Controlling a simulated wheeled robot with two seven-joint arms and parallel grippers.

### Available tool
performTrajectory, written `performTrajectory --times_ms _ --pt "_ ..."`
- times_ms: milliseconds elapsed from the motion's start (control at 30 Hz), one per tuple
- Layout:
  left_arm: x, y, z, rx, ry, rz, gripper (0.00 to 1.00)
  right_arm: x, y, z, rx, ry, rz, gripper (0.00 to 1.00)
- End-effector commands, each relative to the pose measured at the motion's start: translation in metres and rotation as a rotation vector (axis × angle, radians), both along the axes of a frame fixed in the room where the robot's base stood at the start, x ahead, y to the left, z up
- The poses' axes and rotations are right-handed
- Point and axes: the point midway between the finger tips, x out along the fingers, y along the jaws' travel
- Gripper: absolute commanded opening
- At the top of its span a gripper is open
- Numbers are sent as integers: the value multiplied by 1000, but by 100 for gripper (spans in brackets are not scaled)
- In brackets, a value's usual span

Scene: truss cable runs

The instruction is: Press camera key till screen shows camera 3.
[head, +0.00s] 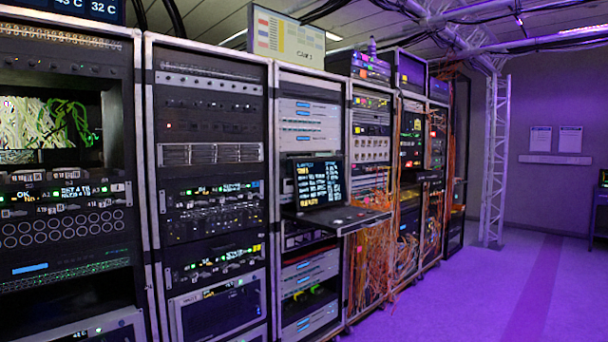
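A screen (45,122) in the left rack shows a picture of tangled pale and green strands. A small mark sits in its upper left corner, too small to read as a camera number. Below it is a panel (68,194) with small lit displays and rows of small buttons; I cannot tell which one is the camera key. Another screen (319,183), on a pull-out console in the third rack, shows lines of white text too small to read. Neither of my grippers is in view.
Tall equipment racks run in a row from the left toward the back. The console shelf (343,218) sticks out from the row. Orange cables (372,262) hang down the racks behind it. The purple floor (480,295) at the right is clear, up to a truss post (495,160).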

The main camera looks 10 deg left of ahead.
Motion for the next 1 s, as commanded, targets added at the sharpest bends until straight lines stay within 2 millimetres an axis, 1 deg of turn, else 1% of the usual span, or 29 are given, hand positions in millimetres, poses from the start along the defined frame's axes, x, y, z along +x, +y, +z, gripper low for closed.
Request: performTrajectory --times_ms 233,267,300,367,400,533,1000 --pt "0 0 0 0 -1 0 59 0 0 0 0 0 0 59" --pt "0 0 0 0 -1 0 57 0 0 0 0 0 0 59" --pt "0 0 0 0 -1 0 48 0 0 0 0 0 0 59" --pt "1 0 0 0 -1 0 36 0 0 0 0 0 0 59" --pt "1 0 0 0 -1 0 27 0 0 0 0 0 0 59" --pt "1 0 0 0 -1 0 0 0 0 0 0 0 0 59" --pt "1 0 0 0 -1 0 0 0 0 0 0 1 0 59"
